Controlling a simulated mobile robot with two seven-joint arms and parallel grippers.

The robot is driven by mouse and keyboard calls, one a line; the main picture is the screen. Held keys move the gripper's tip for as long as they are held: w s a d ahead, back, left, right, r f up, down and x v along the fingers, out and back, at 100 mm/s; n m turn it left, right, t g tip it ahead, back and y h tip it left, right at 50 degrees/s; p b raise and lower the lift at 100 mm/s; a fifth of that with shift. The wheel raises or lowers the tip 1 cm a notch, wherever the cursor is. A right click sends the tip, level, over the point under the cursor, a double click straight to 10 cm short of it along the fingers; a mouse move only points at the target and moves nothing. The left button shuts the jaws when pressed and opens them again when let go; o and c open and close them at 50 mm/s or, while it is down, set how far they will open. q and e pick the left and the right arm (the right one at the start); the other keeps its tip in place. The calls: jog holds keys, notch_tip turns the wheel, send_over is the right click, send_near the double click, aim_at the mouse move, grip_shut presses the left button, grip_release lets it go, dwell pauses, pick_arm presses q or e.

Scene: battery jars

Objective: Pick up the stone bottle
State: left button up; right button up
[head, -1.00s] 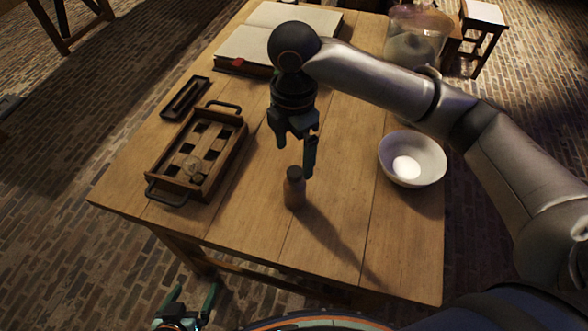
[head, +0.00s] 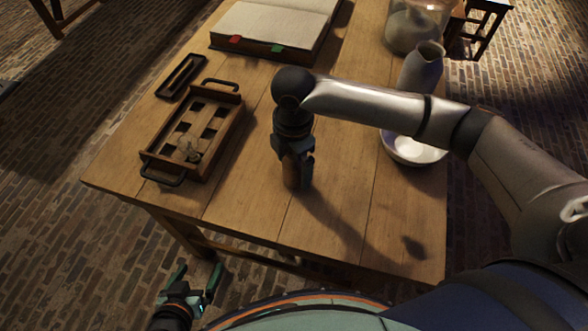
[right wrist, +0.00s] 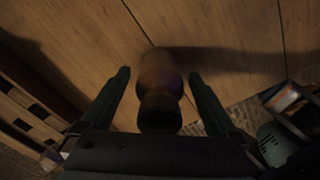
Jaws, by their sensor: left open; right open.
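The stone bottle (head: 291,183) is a small brown bottle standing upright on the wooden table, mostly covered by my right gripper in the head view. In the right wrist view the bottle (right wrist: 160,85) stands between the two fingers, its dark top toward the camera. My right gripper (head: 298,172) points down around the bottle; its fingers (right wrist: 158,82) are open, with a gap showing on both sides. My left gripper (head: 192,280) is open and empty, low in front of the table's near edge.
A wooden crate (head: 152,159) with handles and a glass piece stands left of the bottle, with a dark narrow tray (head: 181,77) behind it. A book (head: 272,30) lies at the back. A white bowl (head: 415,158), grey jug (head: 422,68) and glass jar (head: 412,28) stand right.

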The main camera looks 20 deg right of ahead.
jog(key=shift+f, duration=0.35)
grip_shut()
dwell(0.5)
